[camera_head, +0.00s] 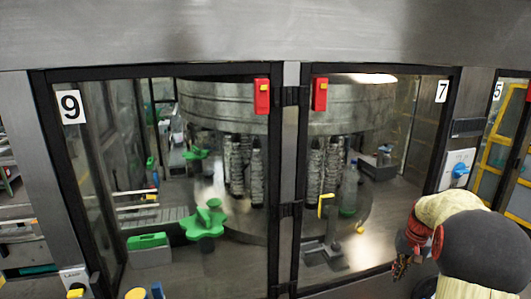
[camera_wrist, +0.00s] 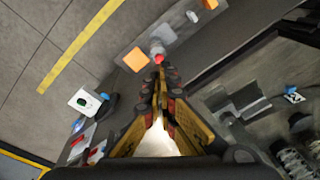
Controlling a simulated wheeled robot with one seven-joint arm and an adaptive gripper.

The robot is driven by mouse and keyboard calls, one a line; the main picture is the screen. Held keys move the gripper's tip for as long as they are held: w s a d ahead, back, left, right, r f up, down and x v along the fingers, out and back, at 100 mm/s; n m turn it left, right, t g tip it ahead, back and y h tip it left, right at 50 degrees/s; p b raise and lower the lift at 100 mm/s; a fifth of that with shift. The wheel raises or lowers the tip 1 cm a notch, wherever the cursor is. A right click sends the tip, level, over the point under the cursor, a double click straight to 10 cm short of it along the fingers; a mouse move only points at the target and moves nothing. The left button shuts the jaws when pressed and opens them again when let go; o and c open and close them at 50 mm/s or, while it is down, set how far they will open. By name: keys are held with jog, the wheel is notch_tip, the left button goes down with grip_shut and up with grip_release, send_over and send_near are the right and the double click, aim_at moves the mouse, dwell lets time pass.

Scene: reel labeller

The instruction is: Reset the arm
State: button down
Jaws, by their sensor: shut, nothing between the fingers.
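My gripper (camera_wrist: 160,88) shows in the wrist view with its black and yellow fingers together and nothing between them. It points at the machine's front edge and the grey floor.
The labelling machine has glass doors, one marked 9 (camera_head: 150,255), with red latches (camera_head: 262,96) near the top. Behind the glass are a green star wheel (camera_head: 205,222) and several dark columns. Tiled floor (camera_wrist: 40,110) with a yellow line is open at the wrist view's left.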

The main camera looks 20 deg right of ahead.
jog(key=s+a+n+t+b, duration=0.1)
jog(key=s+a, duration=0.5)
jog(key=a, duration=0.8)
jog(key=s+a+r+n+t+b, duration=0.1)
jog(key=s+a+n+b, duration=0.3)
jog(key=a, duration=1)
jog(key=s+a+n+t+b, duration=0.2)
jog(key=s+a+b, duration=0.4)
jog(key=s+a, duration=0.4)
jog(key=a, duration=0.5)
jog(key=shift+s+r+n, duration=0.2)
jog(key=shift+r+n, duration=0.1)
